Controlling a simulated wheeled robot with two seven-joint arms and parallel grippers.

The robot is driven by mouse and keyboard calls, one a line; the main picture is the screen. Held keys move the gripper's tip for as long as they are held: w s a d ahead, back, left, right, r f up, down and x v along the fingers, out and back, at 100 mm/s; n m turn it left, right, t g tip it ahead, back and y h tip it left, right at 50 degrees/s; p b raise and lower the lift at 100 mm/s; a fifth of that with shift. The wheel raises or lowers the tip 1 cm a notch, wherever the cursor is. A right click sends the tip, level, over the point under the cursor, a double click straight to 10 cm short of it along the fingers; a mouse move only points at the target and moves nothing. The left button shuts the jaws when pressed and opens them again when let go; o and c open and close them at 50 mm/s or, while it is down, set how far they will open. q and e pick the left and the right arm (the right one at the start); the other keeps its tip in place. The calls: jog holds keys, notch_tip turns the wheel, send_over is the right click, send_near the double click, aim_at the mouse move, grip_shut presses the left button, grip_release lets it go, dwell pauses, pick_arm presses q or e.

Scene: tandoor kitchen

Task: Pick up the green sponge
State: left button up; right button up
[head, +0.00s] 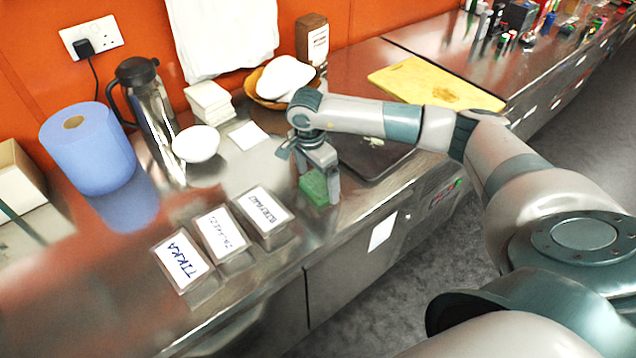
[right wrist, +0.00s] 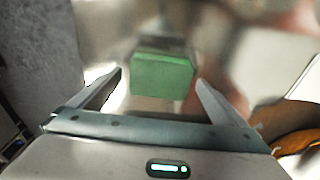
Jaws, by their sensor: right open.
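The green sponge (head: 315,187) rests on the steel counter near its front edge, right of the labelled containers. In the right wrist view the sponge (right wrist: 162,76) lies ahead of and between the two open fingers, with a gap on each side. My right gripper (head: 318,180) points down over the sponge in the head view, its fingers apart on either side of it. The right gripper (right wrist: 160,85) holds nothing. My left gripper is in neither view.
Labelled containers (head: 223,233) stand left of the sponge. A dark board (head: 370,158) lies to its right, partly under my arm. A white bowl (head: 196,144), a steel flask (head: 150,105) and a blue paper roll (head: 88,150) stand behind. A yellow board (head: 430,85) lies further right.

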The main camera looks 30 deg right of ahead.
dwell(0.4)
jog(key=c, duration=1.2)
jog(key=shift+r, duration=0.1)
